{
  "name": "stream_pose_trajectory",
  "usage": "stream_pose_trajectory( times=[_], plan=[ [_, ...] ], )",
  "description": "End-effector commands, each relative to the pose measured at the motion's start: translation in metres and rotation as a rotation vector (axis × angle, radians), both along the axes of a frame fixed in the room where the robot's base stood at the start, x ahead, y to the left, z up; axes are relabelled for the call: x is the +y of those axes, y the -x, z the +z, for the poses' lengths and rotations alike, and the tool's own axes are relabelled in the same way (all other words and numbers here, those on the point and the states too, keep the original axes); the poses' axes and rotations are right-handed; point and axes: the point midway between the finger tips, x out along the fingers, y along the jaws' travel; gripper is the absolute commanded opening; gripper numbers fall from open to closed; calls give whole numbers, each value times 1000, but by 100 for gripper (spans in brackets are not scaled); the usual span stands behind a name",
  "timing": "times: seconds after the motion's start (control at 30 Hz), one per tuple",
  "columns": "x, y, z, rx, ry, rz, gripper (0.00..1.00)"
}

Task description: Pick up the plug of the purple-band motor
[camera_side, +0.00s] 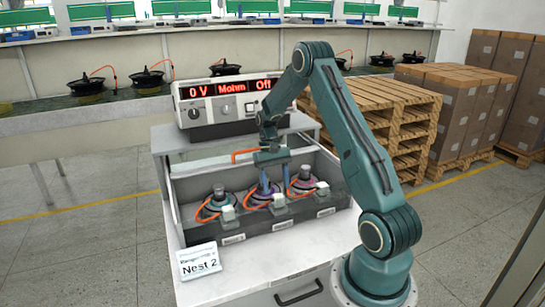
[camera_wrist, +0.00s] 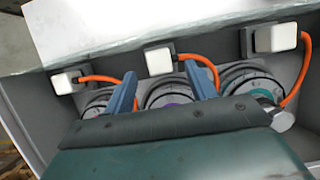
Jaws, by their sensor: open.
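The purple-band motor (camera_side: 259,197) sits in the middle of three nests in the grey tray; its purple band (camera_wrist: 172,98) shows in the wrist view. Its white plug (camera_side: 278,201) sits in a grey holder at the front of the nest, with an orange cable curving back to the motor. In the wrist view this plug (camera_wrist: 159,61) lies ahead, centred between the fingers. My gripper (camera_side: 276,188) is open and empty, pointing down over the middle nest. Its blue fingers (camera_wrist: 160,70) spread to either side of the plug's line. Part of the motor is hidden behind my gripper.
A teal-band motor with its plug (camera_side: 228,213) stands left, another motor with its plug (camera_side: 322,188) right. Tray walls and neighbouring cables are close. A meter (camera_side: 225,103) reading "0 V", "Mohm", "Off" stands behind. A "Nest 2" card (camera_side: 198,262) stands on the front left bench.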

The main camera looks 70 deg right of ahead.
Motion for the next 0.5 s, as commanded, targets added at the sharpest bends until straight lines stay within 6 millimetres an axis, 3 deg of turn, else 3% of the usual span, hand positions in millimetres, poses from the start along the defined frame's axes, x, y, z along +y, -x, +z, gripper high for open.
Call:
stream_pose_trajectory(
  times=[0.27,0.5],
  plan=[
    [4,4,-11,2,-2,0,56],
    [12,13,-36,2,-2,1,56]
  ],
)
